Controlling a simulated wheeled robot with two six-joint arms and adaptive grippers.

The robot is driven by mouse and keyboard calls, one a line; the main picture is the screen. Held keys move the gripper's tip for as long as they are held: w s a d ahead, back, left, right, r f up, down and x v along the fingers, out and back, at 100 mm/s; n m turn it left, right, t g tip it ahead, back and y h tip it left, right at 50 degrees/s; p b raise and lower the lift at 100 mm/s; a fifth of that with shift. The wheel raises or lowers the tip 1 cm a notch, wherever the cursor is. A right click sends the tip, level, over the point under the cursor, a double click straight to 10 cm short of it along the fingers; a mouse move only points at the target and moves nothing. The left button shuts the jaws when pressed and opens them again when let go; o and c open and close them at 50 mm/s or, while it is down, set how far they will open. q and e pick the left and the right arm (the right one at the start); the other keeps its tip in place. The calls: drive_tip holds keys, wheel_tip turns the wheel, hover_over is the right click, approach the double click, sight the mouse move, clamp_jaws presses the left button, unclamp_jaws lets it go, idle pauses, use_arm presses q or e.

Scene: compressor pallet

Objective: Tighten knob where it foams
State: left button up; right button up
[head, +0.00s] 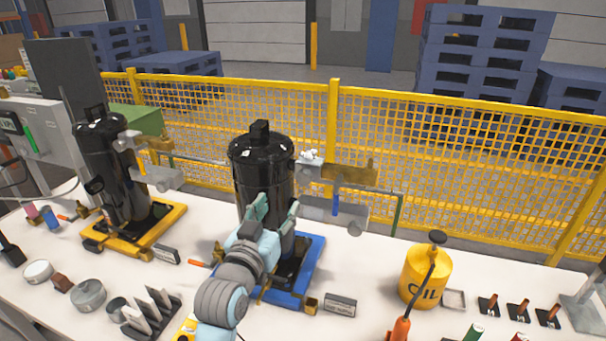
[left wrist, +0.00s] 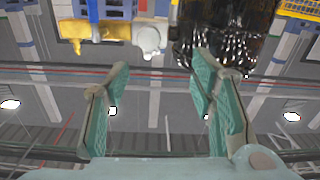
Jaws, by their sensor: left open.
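A black compressor (head: 258,165) stands upright on a blue base (head: 305,270) in the middle of the table. White foam-like blobs (head: 310,156) sit on the fitting at its upper right. Grey and brass fittings (head: 350,172) run right from there, with a blue part (head: 335,204) hanging below. My left gripper (head: 268,207) is in front of the compressor's body, open and empty. In the left wrist view its fingers (left wrist: 160,88) are apart, with the dark compressor (left wrist: 225,30) and brass fitting (left wrist: 100,31) beyond. Which part is the knob I cannot tell. My right gripper is not in view.
A second black compressor (head: 112,165) stands on a yellow base (head: 155,232) at left. A yellow oil can (head: 424,278) stands at right. Several small tins and parts line the front left. A yellow mesh fence (head: 470,150) runs behind the table (head: 375,262).

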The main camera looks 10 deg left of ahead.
use_arm(q)
approach(303, 178)
drive_tip(key=w, duration=0.4)
drive_tip(key=shift+h, duration=0.3)
drive_tip(key=w+b, duration=0.1)
drive_tip(key=w, duration=0.5)
drive_tip(key=shift+f, duration=0.1)
drive_tip(key=shift+s, duration=0.1)
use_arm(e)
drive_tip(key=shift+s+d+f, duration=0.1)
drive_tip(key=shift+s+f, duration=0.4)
use_arm(q)
drive_tip(key=shift+d, duration=0.1)
